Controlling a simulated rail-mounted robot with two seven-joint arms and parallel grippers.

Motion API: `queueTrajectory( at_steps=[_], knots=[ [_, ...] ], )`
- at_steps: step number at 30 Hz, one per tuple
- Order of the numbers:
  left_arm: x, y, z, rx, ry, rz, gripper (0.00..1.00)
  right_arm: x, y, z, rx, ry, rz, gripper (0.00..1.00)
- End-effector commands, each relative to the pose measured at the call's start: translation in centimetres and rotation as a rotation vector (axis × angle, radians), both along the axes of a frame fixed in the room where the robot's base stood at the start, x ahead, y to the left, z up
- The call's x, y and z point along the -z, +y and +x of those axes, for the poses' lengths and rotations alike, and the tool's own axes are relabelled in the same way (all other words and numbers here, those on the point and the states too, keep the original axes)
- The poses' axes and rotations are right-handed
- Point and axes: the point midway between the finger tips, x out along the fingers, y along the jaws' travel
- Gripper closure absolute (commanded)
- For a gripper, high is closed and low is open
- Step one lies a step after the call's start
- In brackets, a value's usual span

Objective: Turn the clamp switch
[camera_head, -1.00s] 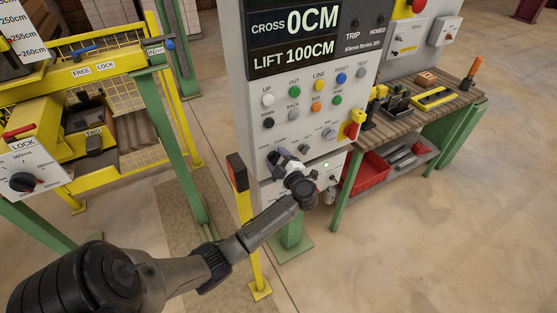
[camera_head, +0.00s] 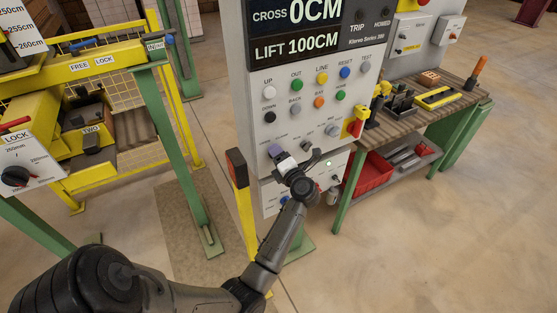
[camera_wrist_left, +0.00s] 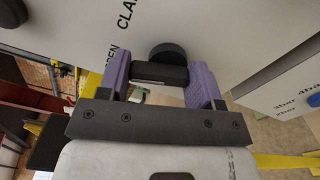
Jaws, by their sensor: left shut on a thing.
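The clamp switch (camera_wrist_left: 168,52) is a black round knob with a bar-shaped handle on the light grey panel face, seen in the left wrist view. Partly cut-off lettering reading "CLA" and "PEN" is printed beside it. My left gripper (camera_wrist_left: 160,76) has its purple fingers on both sides of the handle and is shut on it. In the head view my left gripper (camera_head: 279,153) is at the lower part of the control panel (camera_head: 257,110), below the button rows, and hides the switch. My right gripper is not in view.
Coloured buttons and another small switch (camera_head: 332,129) sit close above and right of my gripper. A yellow post (camera_head: 245,220) stands just left of the panel. A workbench (camera_head: 440,115) with tools is at right, and a yellow frame (camera_head: 100,60) at left.

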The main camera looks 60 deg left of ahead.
Motion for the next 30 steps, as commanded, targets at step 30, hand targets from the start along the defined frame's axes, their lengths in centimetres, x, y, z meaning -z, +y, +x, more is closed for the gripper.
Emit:
queueTrajectory(
  at_steps=[30],
  knots=[
    [0.1,0.0,-0.3,0.000,-0.406,-0.013,0.64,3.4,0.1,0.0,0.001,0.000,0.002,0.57]
  ],
)
